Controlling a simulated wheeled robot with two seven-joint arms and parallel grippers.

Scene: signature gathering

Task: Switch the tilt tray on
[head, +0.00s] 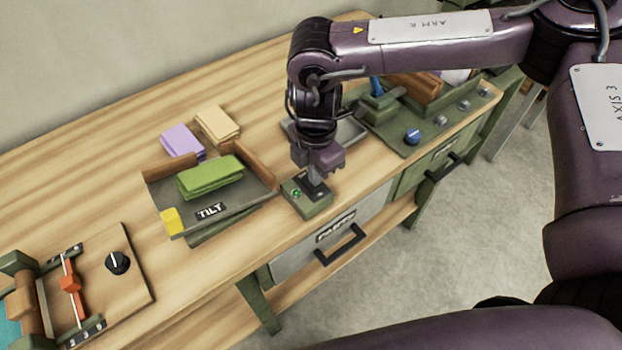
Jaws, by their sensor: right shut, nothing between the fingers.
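The tilt tray (239,205) stands on the wooden table near the middle, with a "TILT" label on its front, a yellow block at its left corner and a stack of green sheets (210,176) lying in it. Just right of it is a small green switch box (308,207) with a dark top and a small green spot. My right gripper (316,181) points down with shut, empty fingers at the top of this box. The fingers hide part of the box top, and I cannot tell if they touch it. My left gripper is not in view.
Purple sheets (182,141) and tan sheets (216,125) lie behind the tray. A board with a black knob (117,262) and orange slider (70,283) is at the left. A green panel with a blue knob (412,136) is at the right. Drawer handles (341,244) stick out in front.

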